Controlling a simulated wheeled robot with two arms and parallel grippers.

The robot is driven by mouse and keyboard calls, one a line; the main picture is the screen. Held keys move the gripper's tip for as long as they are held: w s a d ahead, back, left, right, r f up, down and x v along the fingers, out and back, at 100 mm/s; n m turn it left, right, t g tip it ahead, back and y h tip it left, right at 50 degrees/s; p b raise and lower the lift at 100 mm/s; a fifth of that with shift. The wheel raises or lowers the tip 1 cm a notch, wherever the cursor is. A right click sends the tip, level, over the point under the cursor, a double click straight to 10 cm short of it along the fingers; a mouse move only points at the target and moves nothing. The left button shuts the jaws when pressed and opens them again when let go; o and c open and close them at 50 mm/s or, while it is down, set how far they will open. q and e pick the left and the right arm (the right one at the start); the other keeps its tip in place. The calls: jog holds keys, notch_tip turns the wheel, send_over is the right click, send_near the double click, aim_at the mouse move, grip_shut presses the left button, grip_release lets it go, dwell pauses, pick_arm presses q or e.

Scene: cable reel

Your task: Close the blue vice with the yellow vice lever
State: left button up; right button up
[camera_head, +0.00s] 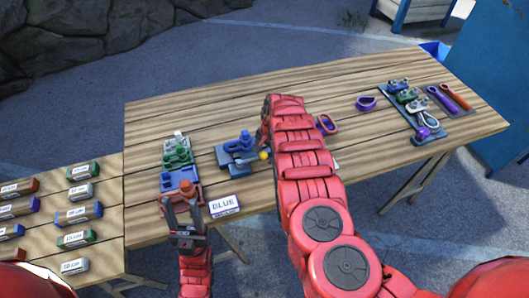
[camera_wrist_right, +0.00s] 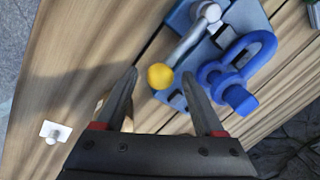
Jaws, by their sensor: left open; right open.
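The blue vice (camera_head: 238,147) stands on the table left of my right arm; it also shows in the right wrist view (camera_wrist_right: 222,28). Its lever is a grey rod (camera_wrist_right: 187,43) ending in a yellow ball (camera_wrist_right: 160,76). My right gripper (camera_wrist_right: 160,73) is open, and the ball appears between its fingertips in the wrist view; I cannot tell whether they touch it. In the head view this gripper is hidden behind its arm, with the yellow ball (camera_head: 263,154) at the arm's left edge. My left gripper (camera_head: 182,202) is open and empty at the table's front left.
A white "BLUE" sign (camera_head: 224,206) lies near the front edge. Coloured parts on a tray (camera_head: 178,165) stand behind my left gripper. A tool mat (camera_head: 440,105) lies at the right, a purple ring (camera_head: 366,103) left of it. The table's back left is clear.

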grip_shut()
dwell(1.4)
